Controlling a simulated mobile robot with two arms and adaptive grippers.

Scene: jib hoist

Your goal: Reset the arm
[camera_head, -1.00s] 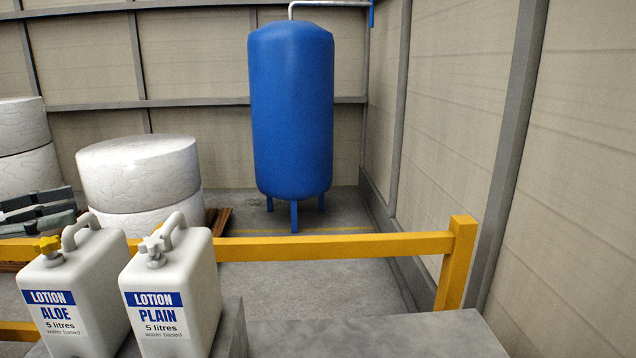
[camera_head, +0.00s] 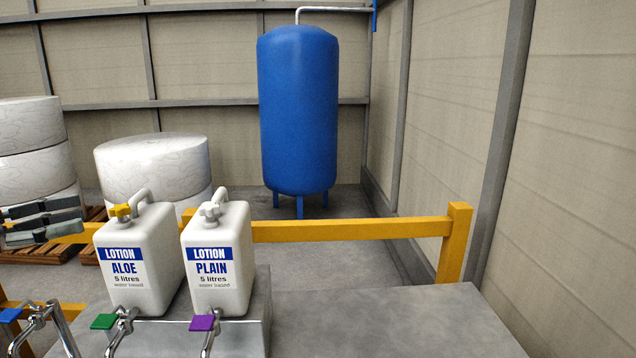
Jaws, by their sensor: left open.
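My left gripper (camera_head: 62,216) is at the left edge of the head view, its dark grey fingers pointing right. It is open, with nothing seen between the fingers. It shows in front of the white wrapped stacks and left of the lotion jugs, apart from them in the picture. My right gripper is not in view. No hoist or jib arm can be made out in this view.
White jugs marked ALOE (camera_head: 140,262) and PLAIN (camera_head: 217,262) stand on a grey block (camera_head: 262,300). Below are metal taps with blue, green (camera_head: 104,321) and purple (camera_head: 202,323) tabs. A yellow rail (camera_head: 340,229) runs behind; a blue tank (camera_head: 298,110) stands farther back.

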